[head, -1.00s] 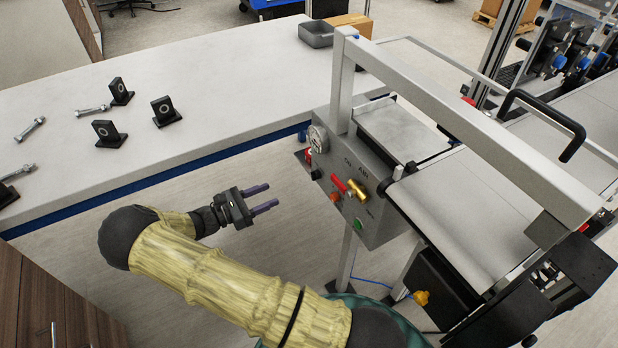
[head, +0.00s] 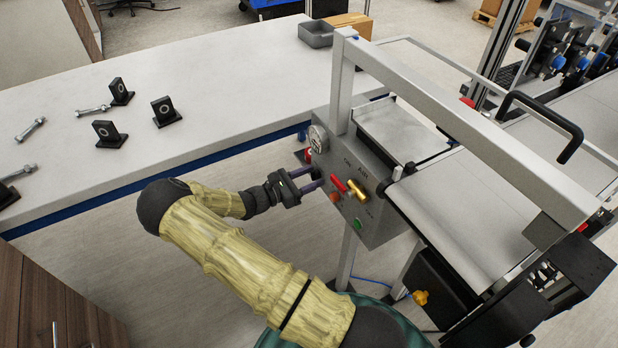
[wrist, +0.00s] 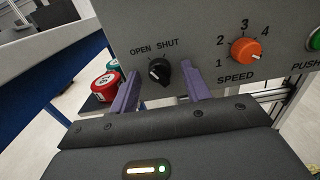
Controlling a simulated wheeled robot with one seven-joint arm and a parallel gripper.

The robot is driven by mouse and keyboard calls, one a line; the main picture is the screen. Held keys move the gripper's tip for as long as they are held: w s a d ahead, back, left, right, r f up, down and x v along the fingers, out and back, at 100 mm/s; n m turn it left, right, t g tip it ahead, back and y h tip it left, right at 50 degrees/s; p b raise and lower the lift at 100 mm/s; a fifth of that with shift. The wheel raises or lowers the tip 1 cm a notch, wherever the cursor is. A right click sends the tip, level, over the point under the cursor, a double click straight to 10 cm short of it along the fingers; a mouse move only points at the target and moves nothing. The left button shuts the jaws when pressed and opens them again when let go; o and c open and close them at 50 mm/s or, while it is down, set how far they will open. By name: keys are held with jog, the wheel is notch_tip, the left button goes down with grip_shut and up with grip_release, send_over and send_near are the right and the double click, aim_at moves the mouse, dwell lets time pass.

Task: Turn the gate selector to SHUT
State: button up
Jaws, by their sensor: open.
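The gate selector (wrist: 159,71) is a small black knob on the grey control panel, under the words OPEN and SHUT. Its white mark lies on the knob's lower left side; I cannot tell which word it is set to. My gripper (wrist: 161,92) is open, its two purple fingers on either side of the knob in the wrist view and apart from it.
An orange SPEED dial (wrist: 246,50) is right of the selector. A red handle (head: 340,181) and brass handle (head: 357,189) stick out of the panel. Red and teal round items (wrist: 106,82) lie left of it. A white table (head: 220,95) stands behind.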

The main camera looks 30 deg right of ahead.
jog(key=c, duration=1)
jog(key=shift+m, duration=0.5)
jog(key=m, duration=1.1)
jog(key=shift+w, duration=0.1)
jog(key=o, duration=1)
